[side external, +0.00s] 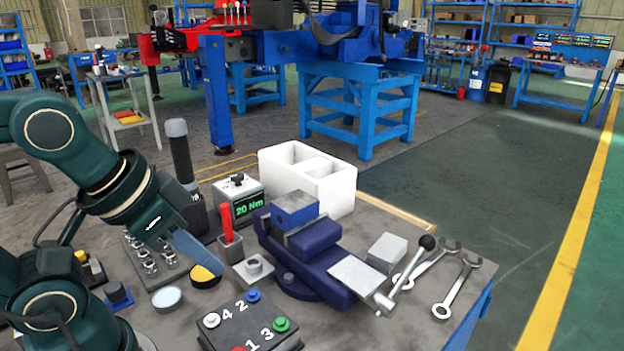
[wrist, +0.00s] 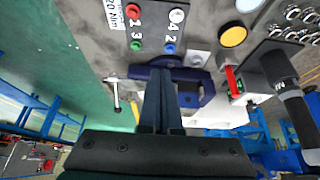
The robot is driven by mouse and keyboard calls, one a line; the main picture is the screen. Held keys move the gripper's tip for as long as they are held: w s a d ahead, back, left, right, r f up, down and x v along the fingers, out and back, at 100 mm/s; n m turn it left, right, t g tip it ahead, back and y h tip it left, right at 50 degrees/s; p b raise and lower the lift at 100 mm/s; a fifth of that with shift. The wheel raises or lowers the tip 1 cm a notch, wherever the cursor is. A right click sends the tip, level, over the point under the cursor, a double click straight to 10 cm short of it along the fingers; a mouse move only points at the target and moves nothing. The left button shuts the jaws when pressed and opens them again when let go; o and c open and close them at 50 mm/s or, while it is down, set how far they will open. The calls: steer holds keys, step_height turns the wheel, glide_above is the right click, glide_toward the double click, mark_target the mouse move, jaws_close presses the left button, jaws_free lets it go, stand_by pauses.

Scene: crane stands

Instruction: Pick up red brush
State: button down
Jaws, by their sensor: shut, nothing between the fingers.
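My gripper (side external: 217,268) is shut and empty. In the side view its fingers slant down to the right, left of the brush holder, with the tips over a yellow and black round piece. In the wrist view my gripper (wrist: 160,70) points toward the blue vise.
A blue vise (side external: 310,262) stands right of the brush. A numbered button box (side external: 250,322) is in front. A tall black cylinder (side external: 181,160) and a socket tray (side external: 150,262) stand left. A white divided bin (side external: 340,190) is behind; wrenches (side external: 452,292) lie right.

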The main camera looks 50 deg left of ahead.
steer(key=c, duration=0.7)
jaws_free()
steer(key=shift+r, duration=0.1)
step_height(320, 180, up, 5)
steer(key=m+g, duration=0.3)
steer(key=g, duration=0.3)
glide_above(227, 220)
steer(key=shift+w+a+f, duration=0.1)
steer(key=shift+a+f, duration=0.05)
steer(key=shift+f, duration=2.25)
steer(key=shift+a+f, duration=0.1)
steer(key=shift+f, duration=2.3)
steer(key=shift+w+a+f, duration=0.1)
steer(key=shift+a+f, duration=0.05)
steer(key=shift+f, duration=2.25)
